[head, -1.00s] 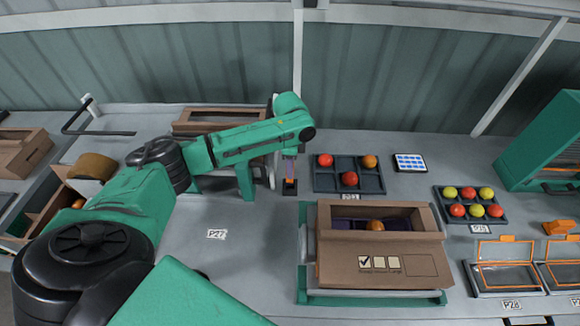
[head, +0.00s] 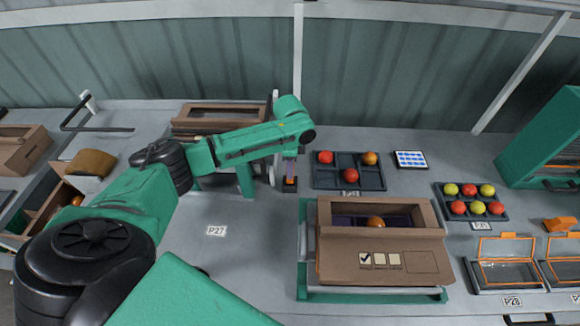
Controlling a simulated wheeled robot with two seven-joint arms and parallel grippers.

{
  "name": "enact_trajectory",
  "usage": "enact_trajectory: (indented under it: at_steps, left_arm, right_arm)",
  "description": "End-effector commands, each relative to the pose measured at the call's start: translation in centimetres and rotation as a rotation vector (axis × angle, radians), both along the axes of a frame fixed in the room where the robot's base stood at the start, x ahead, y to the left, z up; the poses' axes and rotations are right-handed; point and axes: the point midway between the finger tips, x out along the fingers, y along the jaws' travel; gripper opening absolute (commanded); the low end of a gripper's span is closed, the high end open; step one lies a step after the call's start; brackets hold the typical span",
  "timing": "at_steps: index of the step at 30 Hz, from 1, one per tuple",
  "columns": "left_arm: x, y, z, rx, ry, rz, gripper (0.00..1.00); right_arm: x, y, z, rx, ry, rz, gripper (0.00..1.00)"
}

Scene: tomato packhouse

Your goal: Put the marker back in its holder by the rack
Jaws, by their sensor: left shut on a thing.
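My left gripper (head: 291,159) points down at the far end of the left arm, at the back of the table, and is shut on the marker (head: 290,171). The marker is a small upright thing with a purple part and an orange lower part. Its lower end is at the small dark holder (head: 290,188), which stands left of the tomato tray. I cannot tell how deep in the holder it sits. The gripper's fingers are small and partly hidden by the wrist. My right gripper is out of view.
A dark compartment tray (head: 378,184) with tomatoes is right of the holder. A cardboard box (head: 345,268) stands in front on a green stand (head: 330,296). A rack (head: 190,122) is behind my left arm. The table (head: 235,265) is bare around label P27.

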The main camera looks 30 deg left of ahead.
Motion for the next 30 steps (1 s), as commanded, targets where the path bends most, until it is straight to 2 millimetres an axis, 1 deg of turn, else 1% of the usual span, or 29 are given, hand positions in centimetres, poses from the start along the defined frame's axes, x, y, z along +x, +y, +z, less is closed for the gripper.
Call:
enact_trajectory:
  at_steps: [20,21,23,30]
  left_arm:
    - [0.0,0.0,-1.4,0.0,-0.001,0.0,0.0]
    - [0.0,0.0,-1.3,0.0,-0.001,0.0,0.38]
    - [0.0,0.0,-1.3,0.0,-0.001,0.0,0.61]
    - [0.0,0.0,-1.3,0.0,-0.001,0.0,0.62]
  right_arm:
    - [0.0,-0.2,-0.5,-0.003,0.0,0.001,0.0]
    - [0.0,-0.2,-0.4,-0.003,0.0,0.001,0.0]
    - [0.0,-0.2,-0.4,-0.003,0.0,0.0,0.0]
    - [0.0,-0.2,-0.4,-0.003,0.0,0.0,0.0]
